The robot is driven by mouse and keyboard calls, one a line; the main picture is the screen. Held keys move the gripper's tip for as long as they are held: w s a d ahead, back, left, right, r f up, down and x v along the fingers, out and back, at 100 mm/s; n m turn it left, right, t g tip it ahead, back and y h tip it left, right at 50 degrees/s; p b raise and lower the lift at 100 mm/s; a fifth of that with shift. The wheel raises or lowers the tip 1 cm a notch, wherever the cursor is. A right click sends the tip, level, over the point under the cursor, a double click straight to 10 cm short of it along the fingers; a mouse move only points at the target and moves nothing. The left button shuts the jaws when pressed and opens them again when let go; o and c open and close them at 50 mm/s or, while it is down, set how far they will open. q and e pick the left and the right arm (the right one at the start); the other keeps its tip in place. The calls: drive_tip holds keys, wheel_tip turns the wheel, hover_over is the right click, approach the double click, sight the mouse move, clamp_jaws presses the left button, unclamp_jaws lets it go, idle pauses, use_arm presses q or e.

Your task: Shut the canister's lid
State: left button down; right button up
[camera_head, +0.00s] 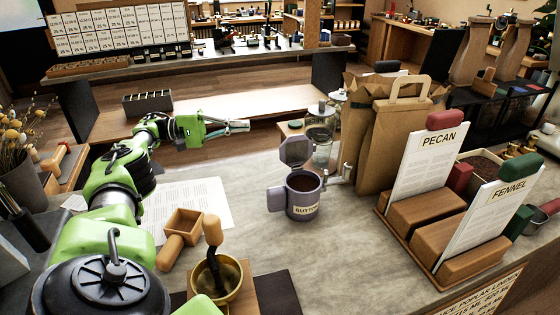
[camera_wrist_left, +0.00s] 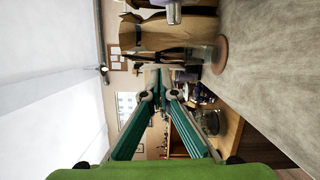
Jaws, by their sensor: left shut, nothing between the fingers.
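The grey canister (camera_head: 303,200) stands upright on the counter in the middle of the head view, with a label on its front and dark contents showing at its open top. Its lid (camera_head: 296,151) is raised on the far side of the rim, tilted up steeply. My left gripper (camera_head: 246,126) is shut and empty, up and to the left of the lid, apart from it and pointing right. In the left wrist view its two fingers (camera_wrist_left: 160,82) meet at the tips. My right gripper is not in view.
Brown paper bags (camera_head: 385,135) and a glass jar (camera_head: 320,135) stand behind the canister. A wooden card holder (camera_head: 470,262) is at the right. A wooden scoop (camera_head: 180,230) and a brass bowl (camera_head: 232,282) lie at the left front.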

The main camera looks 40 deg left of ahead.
sight(294, 147)
use_arm(q)
drive_tip(key=w+d+f+p, duration=0.2)
drive_tip(key=w+d, duration=0.3)
drive_tip(key=d, duration=0.5)
drive_tip(key=shift+d+f, duration=0.2)
drive_tip(key=shift+f, duration=0.1)
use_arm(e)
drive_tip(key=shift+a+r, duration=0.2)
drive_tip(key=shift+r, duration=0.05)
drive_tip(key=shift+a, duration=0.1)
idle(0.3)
